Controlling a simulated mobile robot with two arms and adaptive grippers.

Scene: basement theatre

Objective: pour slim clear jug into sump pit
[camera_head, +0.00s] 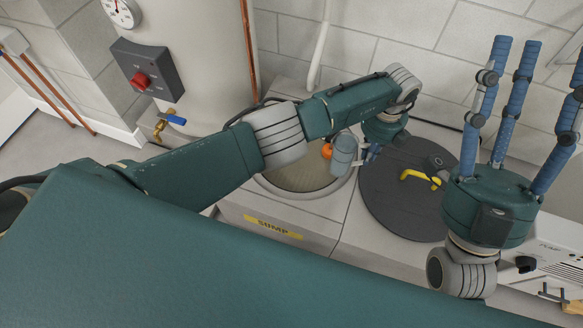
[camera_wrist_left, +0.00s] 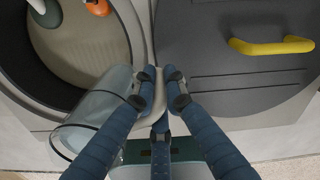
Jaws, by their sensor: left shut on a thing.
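The slim clear jug (camera_head: 343,152) is held by my left gripper (camera_head: 371,152) at the right edge of the sump pit (camera_head: 300,180). In the left wrist view, the blue fingers (camera_wrist_left: 160,82) are shut at the jug's handle side, and the see-through jug (camera_wrist_left: 92,118) lies to their left, slanted in the picture. The round pit opening (camera_wrist_left: 75,50) is just above and left of it. I cannot tell whether liquid is in the jug or flowing. My right gripper (camera_head: 525,75) is open and empty, its several blue fingers pointing up and spread.
A dark round lid (camera_head: 385,205) with a yellow handle (camera_head: 420,177) lies right of the pit. An orange float (camera_head: 327,151) shows by the jug. A tank (camera_head: 190,60) with a grey red-button box stands behind left. A white panelled unit (camera_head: 550,262) is at right.

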